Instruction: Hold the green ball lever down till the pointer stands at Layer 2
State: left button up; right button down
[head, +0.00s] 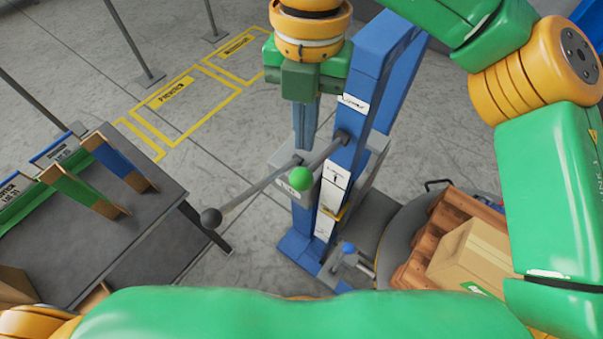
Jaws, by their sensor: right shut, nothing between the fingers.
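The green ball (299,179) sits at the end of a grey lever on the blue column (366,80). My right gripper (306,146) comes down from above with its fingers shut and empty. Its tips appear just above the green ball in the picture; I cannot tell whether they touch the lever. White label plates (335,178) run down the column face; one seems to read 1, the others are too small to read surely. A small yellow mark (341,212), possibly the pointer, shows low on the column. My left gripper is not in view.
A grey lever with a black ball (210,218) reaches left from the column. A blue ball knob (348,248) stands near its foot. A dark table (150,230) with upright boards is at left.

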notch_tip(320, 180, down, 6)
jog(key=b, duration=0.3)
jog(key=shift+b, duration=0.4)
jog(key=shift+s+a+f+b, duration=0.15)
jog(key=shift+f+b, duration=0.25)
jog(key=shift+f, duration=0.1)
notch_tip(320, 180, down, 3)
jog(key=b, duration=0.3)
jog(key=shift+f, duration=0.1)
jog(key=shift+r+p, duration=0.35)
jog(key=w+r+p, duration=0.1)
jog(key=w+p, duration=0.1)
send_near(303, 169)
jog(key=w+f, duration=0.2)
jog(key=shift+w+d+f, duration=0.2)
jog(key=shift+d+f, duration=0.15)
